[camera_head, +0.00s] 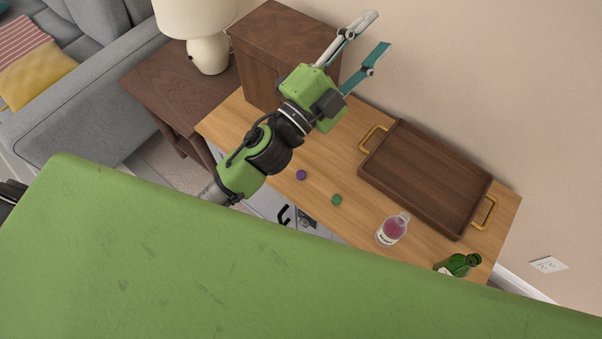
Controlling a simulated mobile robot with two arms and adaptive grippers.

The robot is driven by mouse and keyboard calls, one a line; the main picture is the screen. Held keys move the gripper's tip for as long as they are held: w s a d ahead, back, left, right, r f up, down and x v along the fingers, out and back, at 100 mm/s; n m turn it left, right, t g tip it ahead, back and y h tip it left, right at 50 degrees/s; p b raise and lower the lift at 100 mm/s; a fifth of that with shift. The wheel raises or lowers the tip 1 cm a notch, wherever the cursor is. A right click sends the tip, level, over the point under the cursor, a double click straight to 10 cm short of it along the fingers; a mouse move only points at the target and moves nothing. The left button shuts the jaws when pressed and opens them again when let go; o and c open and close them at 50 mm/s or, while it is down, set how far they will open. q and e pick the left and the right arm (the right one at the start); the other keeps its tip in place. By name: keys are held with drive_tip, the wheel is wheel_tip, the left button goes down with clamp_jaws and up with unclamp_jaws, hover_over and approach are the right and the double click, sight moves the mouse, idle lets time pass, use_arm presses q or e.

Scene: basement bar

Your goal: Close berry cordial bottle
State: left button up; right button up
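A clear bottle with pink-purple contents and a white label (392,229), which looks like the berry cordial, stands near the front edge of the wooden cabinet top. No cap shows on its mouth. A small purple cap (301,175) and a small green cap (336,200) lie on the cabinet top to its left. A green bottle (458,265) stands to its right, partly hidden by my green body. My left gripper (380,30) is open and empty, above the back of the cabinet and pointing up and right, away from the bottles and caps. My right gripper is not in view.
A dark wooden tray with brass handles (427,178) lies behind the bottles. A dark wooden box (262,50) stands at the cabinet's left end, beside a lamp (208,50) on a side table. The cabinet top (262,138) around the caps is clear.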

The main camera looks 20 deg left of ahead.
use_arm(q)
drive_tip(key=s+d+m+g+h, duration=1)
drive_tip(key=d+m+g, duration=0.45)
drive_tip(key=m, duration=0.55)
drive_tip(key=m+g+y, duration=0.5)
drive_tip(key=m+y, duration=0.4)
drive_tip(key=y, duration=1.1)
hover_over(299, 173)
wheel_tip(299, 173, down, 24)
drive_tip(key=shift+f, duration=0.25)
wheel_tip(299, 173, down, 9)
drive_tip(key=shift+r, duration=0.15)
